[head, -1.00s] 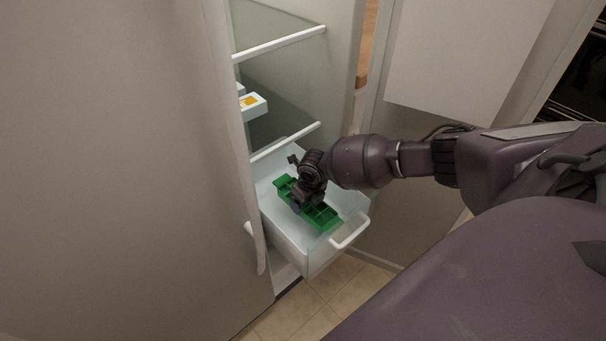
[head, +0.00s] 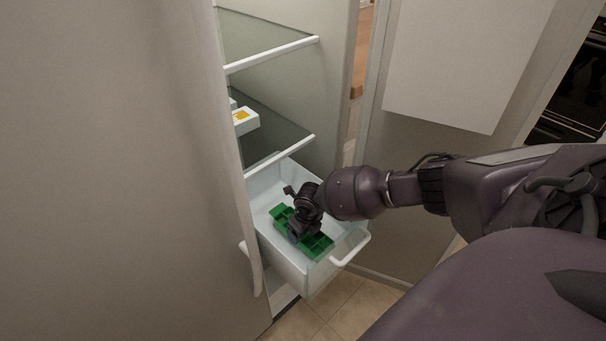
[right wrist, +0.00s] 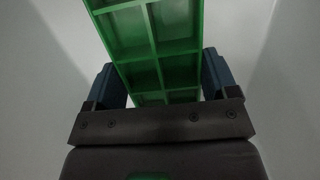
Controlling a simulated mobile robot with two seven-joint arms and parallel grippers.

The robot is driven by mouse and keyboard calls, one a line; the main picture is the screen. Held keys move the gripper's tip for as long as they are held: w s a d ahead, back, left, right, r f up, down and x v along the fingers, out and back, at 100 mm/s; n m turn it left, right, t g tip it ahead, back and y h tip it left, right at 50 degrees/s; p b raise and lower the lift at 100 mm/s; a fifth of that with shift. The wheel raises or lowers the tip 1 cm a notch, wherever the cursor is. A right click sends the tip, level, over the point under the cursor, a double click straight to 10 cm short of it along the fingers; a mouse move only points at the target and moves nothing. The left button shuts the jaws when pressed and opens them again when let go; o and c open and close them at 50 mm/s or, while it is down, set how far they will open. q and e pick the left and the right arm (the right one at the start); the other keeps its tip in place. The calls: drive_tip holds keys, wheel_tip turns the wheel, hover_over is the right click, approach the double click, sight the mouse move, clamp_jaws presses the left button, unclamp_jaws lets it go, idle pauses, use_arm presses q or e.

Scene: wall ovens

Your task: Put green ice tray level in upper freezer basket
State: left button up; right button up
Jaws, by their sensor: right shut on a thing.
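The green ice tray (head: 318,246) lies low inside the pulled-out white basket (head: 287,264). It looks roughly flat, with its compartments facing up, but I cannot tell if its underside touches the basket floor. My right gripper (head: 297,236) reaches down into the basket and is shut across the middle of the tray. In the right wrist view, the blue fingers of my right gripper (right wrist: 166,78) stand on both sides of the green ice tray (right wrist: 150,38). Pale basket walls surround it. My left gripper is not in view.
Glass shelves with white front rails (head: 272,54) are above the basket. A white box with an orange mark (head: 245,122) sits on the shelf over it. A closed door (head: 110,170) stands at left, an open door (head: 440,65) at right. Tiled floor (head: 330,300) shows below.

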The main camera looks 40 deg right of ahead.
sight(308, 234)
drive_tip(key=shift+f+b, duration=0.4)
drive_tip(key=shift+f, duration=0.25)
drive_tip(key=o, duration=1)
drive_tip(key=shift+r, duration=0.1)
drive_tip(key=shift+r, duration=0.2)
wheel_tip(308, 234, up, 12)
drive_tip(key=s+p, duration=0.2)
drive_tip(key=p, duration=0.2)
drive_tip(key=shift+r, duration=0.25)
drive_tip(key=shift+d, duration=0.1)
